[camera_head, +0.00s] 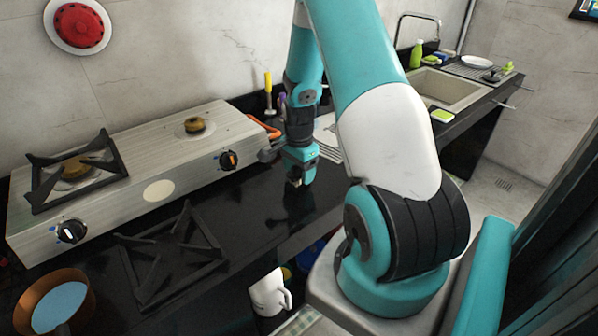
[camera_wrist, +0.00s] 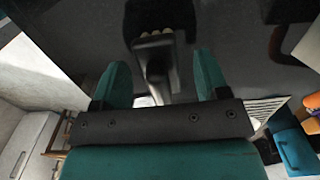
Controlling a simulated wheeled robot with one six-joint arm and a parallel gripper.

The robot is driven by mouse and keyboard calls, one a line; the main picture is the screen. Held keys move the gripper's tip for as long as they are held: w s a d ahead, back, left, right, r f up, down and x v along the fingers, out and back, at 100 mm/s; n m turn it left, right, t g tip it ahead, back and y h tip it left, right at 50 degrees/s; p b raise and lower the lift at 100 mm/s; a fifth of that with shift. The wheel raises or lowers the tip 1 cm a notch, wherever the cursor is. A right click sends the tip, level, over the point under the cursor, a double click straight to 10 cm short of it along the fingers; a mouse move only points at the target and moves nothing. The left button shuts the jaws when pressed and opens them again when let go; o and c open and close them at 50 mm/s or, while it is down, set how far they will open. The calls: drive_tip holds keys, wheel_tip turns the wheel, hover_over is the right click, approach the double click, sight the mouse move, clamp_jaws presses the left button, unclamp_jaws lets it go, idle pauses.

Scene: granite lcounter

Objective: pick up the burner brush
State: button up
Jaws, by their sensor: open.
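In the wrist view, a dark tool with a narrow body and a row of tan tips at its far end, which looks like the burner brush (camera_wrist: 155,47), lies on the dark counter. It sits between and just beyond the fingers of my gripper (camera_wrist: 160,78). The fingers are apart and I see no grip on it. Its near end is partly hidden behind the gripper's bar. In the head view, my gripper (camera_head: 298,180) hangs low over the counter, right of the stove. The brush cannot be made out clearly there.
A steel stove (camera_head: 165,165) stands at the left, with a loose black grate (camera_head: 170,255) in front. A copper pan (camera_head: 55,300) is front left. A white mug (camera_head: 268,293) is below the counter edge. A sink (camera_head: 445,88) is back right. Counter around my gripper looks mostly clear.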

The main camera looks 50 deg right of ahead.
drive_tip(key=shift+f, duration=0.75)
drive_tip(key=c, duration=1)
drive_tip(key=shift+r, duration=0.1)
wheel_tip(320, 180, up, 20)
drive_tip(key=shift+f+b, duration=0.1)
drive_tip(key=shift+b, duration=0.65)
drive_tip(key=shift+c, duration=0.2)
